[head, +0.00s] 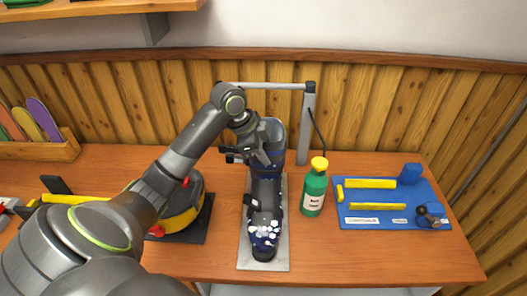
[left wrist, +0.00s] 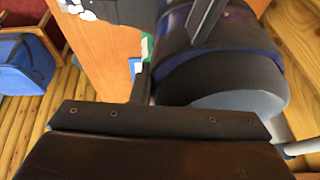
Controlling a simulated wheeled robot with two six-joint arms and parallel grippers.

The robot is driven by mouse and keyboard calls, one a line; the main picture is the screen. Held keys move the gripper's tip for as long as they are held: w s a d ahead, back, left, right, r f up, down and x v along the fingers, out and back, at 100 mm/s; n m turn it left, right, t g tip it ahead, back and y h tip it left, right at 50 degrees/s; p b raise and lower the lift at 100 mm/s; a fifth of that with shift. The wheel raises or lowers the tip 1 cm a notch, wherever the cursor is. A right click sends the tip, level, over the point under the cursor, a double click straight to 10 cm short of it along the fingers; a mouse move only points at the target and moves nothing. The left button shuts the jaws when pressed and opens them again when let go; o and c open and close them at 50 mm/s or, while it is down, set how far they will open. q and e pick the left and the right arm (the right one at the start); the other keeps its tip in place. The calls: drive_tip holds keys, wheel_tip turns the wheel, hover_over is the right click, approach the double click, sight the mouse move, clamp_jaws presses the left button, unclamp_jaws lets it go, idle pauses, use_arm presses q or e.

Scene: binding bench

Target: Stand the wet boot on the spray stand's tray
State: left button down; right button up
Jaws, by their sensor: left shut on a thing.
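The wet boot (head: 266,190), dark with a blue band and whitish drops on its toe, is upright with its toe towards me. My left gripper (head: 252,157) is shut on its upper shaft. The boot is over the spray stand's grey tray (head: 249,258); I cannot tell whether its sole touches it. The stand's post (head: 306,130) and top bar rise behind it. In the left wrist view the boot's shaft (left wrist: 225,72) lies between dark fingers. My right gripper is out of view.
A green bottle with a yellow cap (head: 314,188) stands right of the tray. A blue mat (head: 390,207) with yellow bars is further right. A yellow and black device (head: 185,215) on a dark base is to the left. A wooden rack (head: 45,150) is at the far left.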

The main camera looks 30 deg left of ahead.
use_arm(q)
drive_tip(key=shift+r, duration=0.1)
idle(0.3)
drive_tip(key=shift+f, duration=0.3)
drive_tip(key=c, duration=1.3)
unclamp_jaws()
drive_tip(key=shift+s, duration=0.1)
drive_tip(key=shift+f, duration=0.15)
drive_tip(key=shift+s+a+r+b, duration=0.1)
drive_tip(key=shift+a+r+b, duration=0.15)
drive_tip(key=shift+r, duration=0.25)
drive_tip(key=b+v, duration=0.2)
drive_tip(key=v, duration=1.4)
drive_tip(key=shift+s+r+b, duration=0.1)
drive_tip(key=shift+r+b, duration=0.2)
drive_tip(key=shift+b, duration=0.1)
